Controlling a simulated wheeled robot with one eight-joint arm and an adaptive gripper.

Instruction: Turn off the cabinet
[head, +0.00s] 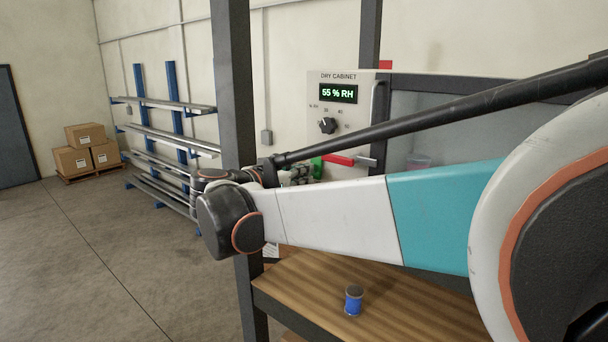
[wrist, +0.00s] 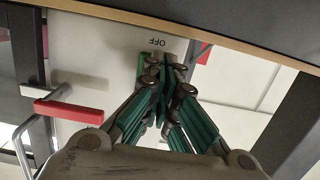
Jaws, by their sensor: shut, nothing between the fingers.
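The dry cabinet (head: 318,98) stands behind my arm, its lit display (head: 338,93) reading 55 % RH, with a black dial (head: 327,125) below. A red bar (head: 340,160) and a green part (head: 317,167) show low on the panel. In the wrist view the panel appears upside down, with an OFF label (wrist: 157,42), the red bar (wrist: 68,110) at left and a green part (wrist: 140,70) beside my fingers. My gripper (wrist: 165,65) is shut and empty, its tips close to the panel by the label. Contact cannot be told. The fingers hide the panel behind them.
A dark post (head: 235,100) stands left of the cabinet. A blue spool (head: 354,301) sits on the wooden shelf (head: 420,315) below my arm. A pipe rack (head: 160,105) and boxes (head: 85,150) stand farther back. The left floor is open.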

